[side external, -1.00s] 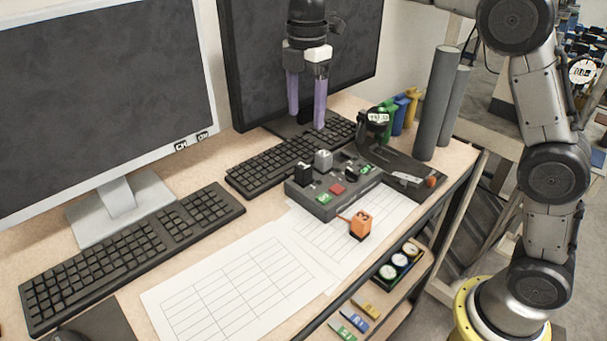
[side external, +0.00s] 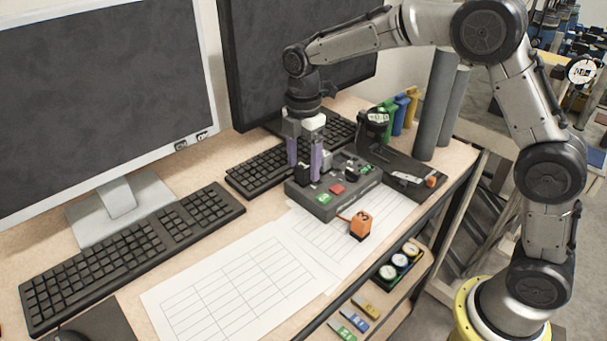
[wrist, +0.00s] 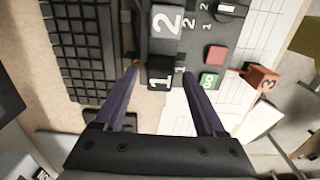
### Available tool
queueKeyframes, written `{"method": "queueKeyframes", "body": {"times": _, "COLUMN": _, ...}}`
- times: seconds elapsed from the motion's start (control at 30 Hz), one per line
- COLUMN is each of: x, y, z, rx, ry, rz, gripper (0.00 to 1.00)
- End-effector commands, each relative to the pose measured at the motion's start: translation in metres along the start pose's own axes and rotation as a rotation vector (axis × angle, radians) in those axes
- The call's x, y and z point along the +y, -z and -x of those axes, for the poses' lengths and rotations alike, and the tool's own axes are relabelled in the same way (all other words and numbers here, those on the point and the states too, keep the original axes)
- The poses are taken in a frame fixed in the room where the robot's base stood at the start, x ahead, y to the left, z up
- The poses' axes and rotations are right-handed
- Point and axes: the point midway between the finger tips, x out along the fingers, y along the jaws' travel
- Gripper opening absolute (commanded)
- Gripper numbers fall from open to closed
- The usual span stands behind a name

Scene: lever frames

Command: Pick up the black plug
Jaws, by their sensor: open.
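The black plug (side external: 303,174), a dark block, stands at the left end of the dark control panel (side external: 325,207). In the wrist view the black plug (wrist: 160,76) shows a white "1" on top. My gripper (side external: 304,168) points down over it, its two purple fingers open. In the wrist view my gripper (wrist: 160,73) has one fingertip on each side of the plug, with nothing gripped. The fingers partly hide the plug in the side view. I cannot tell whether they touch it.
A grey block marked "2" (wrist: 167,20) stands beside the plug on the panel. A red button (side external: 338,188) and green labels are near. An orange block (side external: 361,225) lies in front on paper sheets. A keyboard (side external: 262,172) and monitor stand behind.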

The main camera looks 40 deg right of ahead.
Motion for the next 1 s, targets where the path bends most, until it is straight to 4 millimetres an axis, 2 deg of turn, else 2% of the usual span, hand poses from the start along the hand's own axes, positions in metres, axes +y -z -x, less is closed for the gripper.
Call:
{"method": "queueKeyframes", "body": {"times": 0.13, "x": -0.0005, "y": -0.0001, "z": -0.0133, "rx": 0.000, "ry": 0.001, "rz": 0.000, "gripper": 0.72}}
{"method": "queueKeyframes", "body": {"times": 0.37, "x": -0.0002, "y": 0.0000, "z": -0.0148, "rx": 0.000, "ry": 0.000, "rz": 0.000, "gripper": 0.72}}
{"method": "queueKeyframes", "body": {"times": 0.47, "x": -0.0002, "y": 0.0000, "z": -0.0146, "rx": 0.000, "ry": 0.000, "rz": 0.000, "gripper": 0.58}}
{"method": "queueKeyframes", "body": {"times": 0.7, "x": -0.0002, "y": 0.0000, "z": -0.0143, "rx": 0.000, "ry": 0.000, "rz": 0.000, "gripper": 0.15}}
{"method": "queueKeyframes", "body": {"times": 0.8, "x": -0.0002, "y": 0.0000, "z": -0.0143, "rx": 0.000, "ry": 0.000, "rz": 0.000, "gripper": 0.00}}
{"method": "queueKeyframes", "body": {"times": 1.0, "x": 0.0000, "y": 0.0000, "z": -0.0140, "rx": 0.000, "ry": -0.001, "rz": 0.000, "gripper": 0.00}}
